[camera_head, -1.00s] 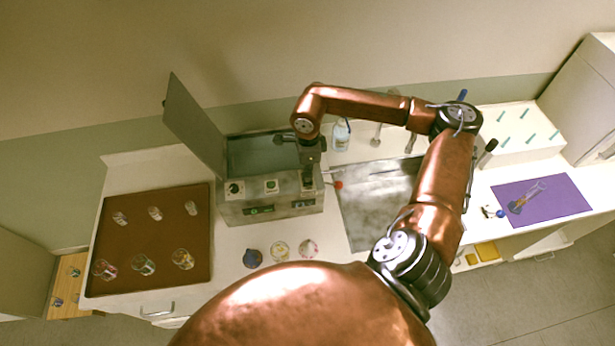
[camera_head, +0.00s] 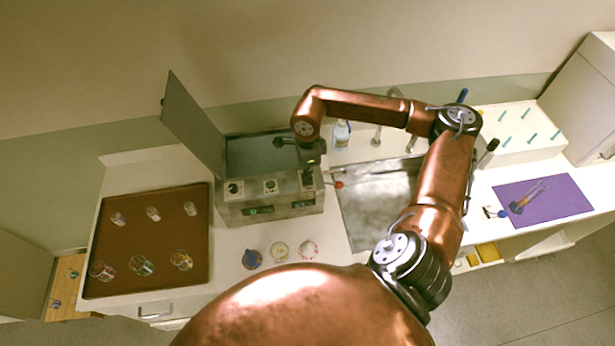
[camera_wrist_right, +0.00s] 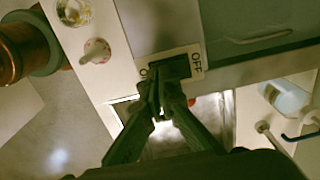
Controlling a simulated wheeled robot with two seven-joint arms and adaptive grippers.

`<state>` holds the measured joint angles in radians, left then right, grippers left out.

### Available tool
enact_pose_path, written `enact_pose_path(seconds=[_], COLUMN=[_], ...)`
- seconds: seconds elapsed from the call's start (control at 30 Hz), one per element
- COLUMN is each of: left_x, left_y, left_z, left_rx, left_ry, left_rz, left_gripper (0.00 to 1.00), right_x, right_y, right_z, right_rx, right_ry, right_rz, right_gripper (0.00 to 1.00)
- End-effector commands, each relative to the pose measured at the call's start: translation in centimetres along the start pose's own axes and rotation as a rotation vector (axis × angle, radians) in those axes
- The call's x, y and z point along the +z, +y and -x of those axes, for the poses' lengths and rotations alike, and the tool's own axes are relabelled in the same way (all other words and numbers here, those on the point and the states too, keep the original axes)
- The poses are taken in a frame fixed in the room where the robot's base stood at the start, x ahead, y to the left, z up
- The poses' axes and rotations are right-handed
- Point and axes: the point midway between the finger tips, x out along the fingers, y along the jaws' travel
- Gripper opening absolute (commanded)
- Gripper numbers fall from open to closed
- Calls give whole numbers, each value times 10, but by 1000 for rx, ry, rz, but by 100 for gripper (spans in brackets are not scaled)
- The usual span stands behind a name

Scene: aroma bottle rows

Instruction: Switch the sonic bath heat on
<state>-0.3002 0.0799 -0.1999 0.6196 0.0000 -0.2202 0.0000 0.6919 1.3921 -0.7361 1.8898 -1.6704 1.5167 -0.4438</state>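The sonic bath (camera_head: 235,212) is a grey metal box with its lid (camera_head: 193,125) standing open. Its sloped front panel carries a knob (camera_head: 234,188) at the left, a green-marked control (camera_head: 270,186) in the middle and a switch at the right, under my right gripper (camera_head: 309,178). In the right wrist view a black rocker switch (camera_wrist_right: 172,67) sits on a white plate. OFF is readable at its right end; the label at its left end is partly hidden. My right gripper (camera_wrist_right: 165,93) has its fingertips together at the switch's lower edge; I cannot tell whether they touch. My left gripper is out of view.
A brown tray (camera_head: 196,225) with several glass jars lies at left. Three small items, including a dark blue one (camera_head: 252,259), stand before the bath. A sink (camera_head: 355,212) lies to its right.

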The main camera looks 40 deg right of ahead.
Motion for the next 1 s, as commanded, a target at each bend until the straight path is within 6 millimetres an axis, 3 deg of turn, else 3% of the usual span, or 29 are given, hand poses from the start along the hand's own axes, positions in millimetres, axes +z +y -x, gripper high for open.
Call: enact_pose_path(seconds=[0.37, 1.0], left_x=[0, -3], left_y=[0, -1], left_z=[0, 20], left_rx=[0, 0], left_ry=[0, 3], left_rz=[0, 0], left_gripper=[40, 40], right_x=[0, 0], right_y=[0, -1], right_z=[1, 49], right_rx=[-2, -3], right_ry=[0, 0], right_rz=[-1, 0], right_gripper=[0, 0])
